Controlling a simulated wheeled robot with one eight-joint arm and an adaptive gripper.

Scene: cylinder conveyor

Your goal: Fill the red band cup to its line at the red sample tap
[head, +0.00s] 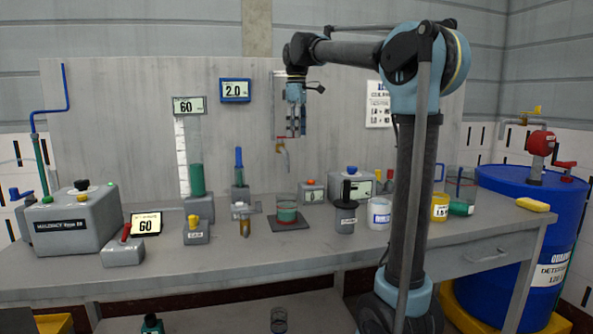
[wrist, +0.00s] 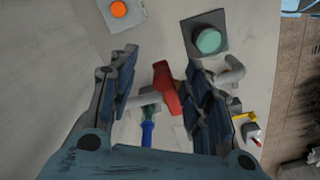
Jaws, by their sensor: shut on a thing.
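A clear cup (head: 287,214) with a reddish band and green liquid stands on a dark square plate (head: 303,227) on the bench. In the wrist view the cup (wrist: 208,41) shows from above, on its plate. The sample tap (head: 282,150) is on the back panel, above and behind the cup. Its red handle (wrist: 166,88) lies between my fingers in the wrist view, against the right finger. My gripper (head: 297,134) points down beside the tap; in the wrist view my gripper (wrist: 163,95) is shut on the handle. I cannot tell whether liquid runs.
A grey machine (head: 70,222), a yellow-button box (head: 195,232) and a black-handled pot (head: 346,212) are on the bench. A blue drum (head: 510,240) stands right. Bench front between boxes is clear.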

